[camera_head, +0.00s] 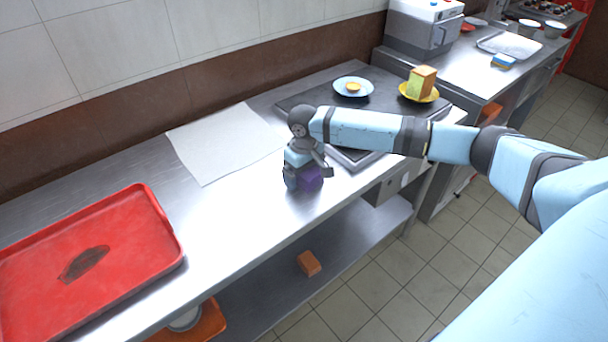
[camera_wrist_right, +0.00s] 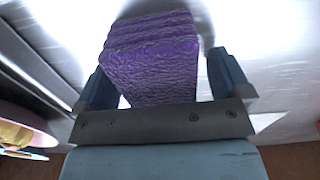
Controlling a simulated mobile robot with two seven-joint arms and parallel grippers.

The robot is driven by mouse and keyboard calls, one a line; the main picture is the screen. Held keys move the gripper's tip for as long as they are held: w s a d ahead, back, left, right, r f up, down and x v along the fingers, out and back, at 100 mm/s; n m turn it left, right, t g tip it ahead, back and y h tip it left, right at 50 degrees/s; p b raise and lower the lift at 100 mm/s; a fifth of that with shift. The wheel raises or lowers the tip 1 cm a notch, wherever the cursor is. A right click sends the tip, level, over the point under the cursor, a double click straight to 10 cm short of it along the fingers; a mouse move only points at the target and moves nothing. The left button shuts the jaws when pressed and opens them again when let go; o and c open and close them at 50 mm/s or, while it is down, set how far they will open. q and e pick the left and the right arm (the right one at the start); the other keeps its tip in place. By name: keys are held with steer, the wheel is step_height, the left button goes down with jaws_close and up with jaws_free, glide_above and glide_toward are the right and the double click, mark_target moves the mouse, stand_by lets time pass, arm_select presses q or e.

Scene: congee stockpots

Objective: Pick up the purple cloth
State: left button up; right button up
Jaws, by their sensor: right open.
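The purple cloth (camera_head: 311,180) lies folded on the steel counter, partly covered by my right gripper in the head view. In the right wrist view the cloth (camera_wrist_right: 150,62) is a thick, textured purple block between the two fingers. My right gripper (camera_head: 306,178) points down over it. Its fingers (camera_wrist_right: 166,80) stand open on either side of the cloth, with a visible gap at the right finger; contact on the left side is hard to tell. My left gripper is in neither view.
A red tray (camera_head: 160,215) with a brown item lies at the left. A white sheet (camera_head: 215,145) lies behind the gripper. A dark board (camera_head: 315,95) bears a blue plate (camera_head: 368,88) and a yellow plate (camera_head: 431,97) with a block. An orange block (camera_head: 308,263) is on the lower shelf.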

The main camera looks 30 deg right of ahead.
steer(key=c, duration=1)
step_height(320, 180, up, 20)
steer(key=p, duration=0.2)
steer(key=shift+p, duration=0.35)
